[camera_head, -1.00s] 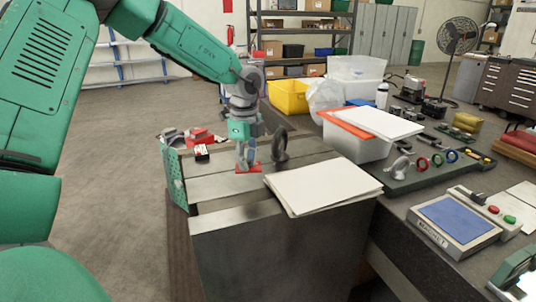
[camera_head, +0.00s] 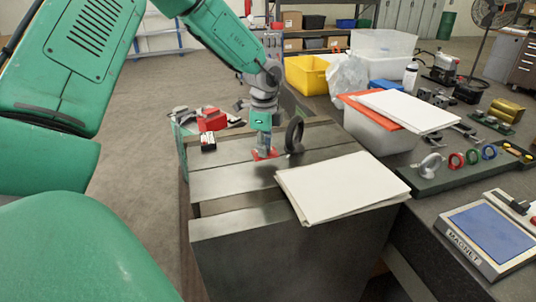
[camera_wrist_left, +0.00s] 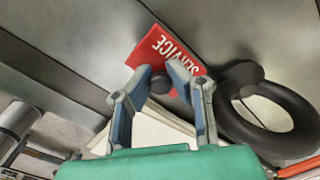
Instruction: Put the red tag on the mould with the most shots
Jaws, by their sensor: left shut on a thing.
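The red tag (camera_head: 263,154) is on or just above the top of a grey steel mould block (camera_head: 225,184), beside a dark lifting ring (camera_head: 294,135); I cannot tell whether it touches the steel. In the left wrist view the tag (camera_wrist_left: 162,47) shows the white word SERVICE. My left gripper (camera_head: 263,147) points down over it. In the wrist view its fingertips (camera_wrist_left: 170,82) are closed around a dark round knob at the tag's edge, and the ring (camera_wrist_left: 265,112) stands close at right. My right gripper is not in view. No shot number is readable.
White sheets (camera_head: 340,187) lie over the block's right part. A small black, red and white box (camera_head: 208,143) sits at its left.

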